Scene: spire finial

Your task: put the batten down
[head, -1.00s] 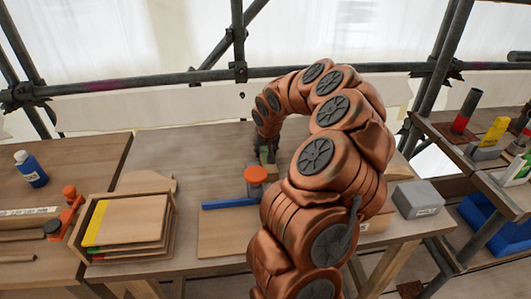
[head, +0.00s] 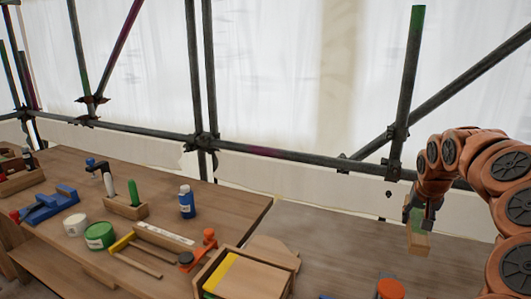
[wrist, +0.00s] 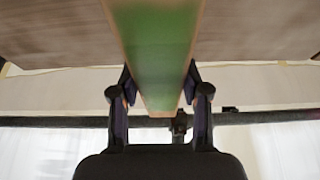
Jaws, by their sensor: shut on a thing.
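My gripper (head: 422,218) is at the right of the head view, with its fingers pointing down.
The bench (head: 340,245) below is bare behind an orange cap (head: 391,289). A wooden tray (head: 287,263) holds yellow-marked boards. The left bench carries a blue bottle (head: 187,203), a green tin (head: 99,236) and an orange clamp (head: 208,238). Scaffold tubes (head: 270,153) run behind.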

